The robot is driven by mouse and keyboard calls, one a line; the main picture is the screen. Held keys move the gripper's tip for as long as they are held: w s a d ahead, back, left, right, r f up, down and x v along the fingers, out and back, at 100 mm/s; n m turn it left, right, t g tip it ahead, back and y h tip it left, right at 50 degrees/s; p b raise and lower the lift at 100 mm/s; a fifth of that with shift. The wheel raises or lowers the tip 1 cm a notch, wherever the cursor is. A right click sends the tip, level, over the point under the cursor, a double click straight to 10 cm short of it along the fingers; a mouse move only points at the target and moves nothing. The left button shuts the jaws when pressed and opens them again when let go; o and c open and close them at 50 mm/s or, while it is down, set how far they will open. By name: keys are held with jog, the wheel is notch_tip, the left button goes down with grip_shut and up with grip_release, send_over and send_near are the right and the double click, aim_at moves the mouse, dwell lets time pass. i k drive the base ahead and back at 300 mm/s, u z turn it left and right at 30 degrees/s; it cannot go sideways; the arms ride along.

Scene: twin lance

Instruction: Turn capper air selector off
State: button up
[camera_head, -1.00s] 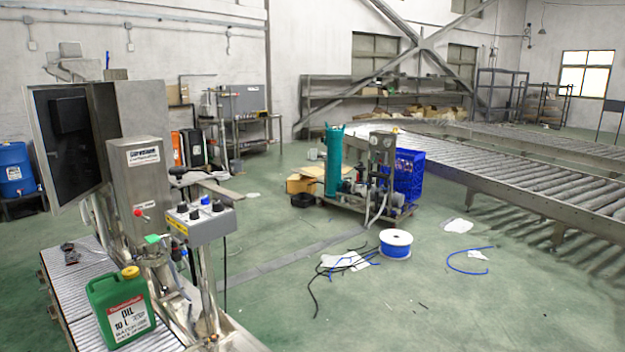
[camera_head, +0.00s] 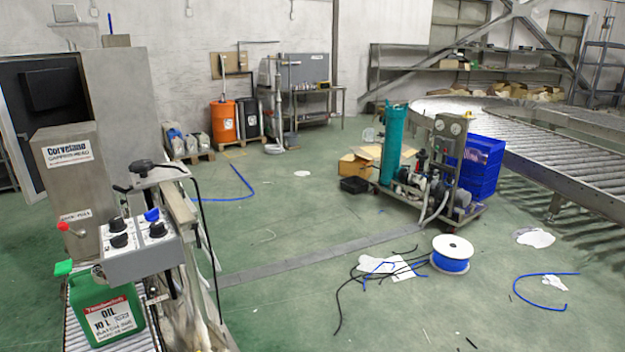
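A grey control box (camera_head: 140,262) stands at the lower left beside the capper. Its sloped top panel carries several black knobs, among them a front one (camera_head: 120,240) and a right one (camera_head: 157,230), and one blue knob (camera_head: 152,214). The panel's lettering is too small to read, so I cannot tell which knob is the capper air selector or how it is set. The capper head housing (camera_head: 70,190) is a grey metal box behind the panel, with a red ball-ended lever (camera_head: 65,228) on it. My gripper is not in view.
A pump cart (camera_head: 425,185), blue crates (camera_head: 478,165), a blue hose spool (camera_head: 452,262) and loose hoses lie to the right. Green floor right of the machine is largely open.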

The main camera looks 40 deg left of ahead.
aim_at(152, 216)
jog(key=u, duration=0.05)
jog(key=i, duration=1.45)
jog(key=u, duration=3)
jog(key=i, duration=1.4)
jog(key=z, duration=0.45)
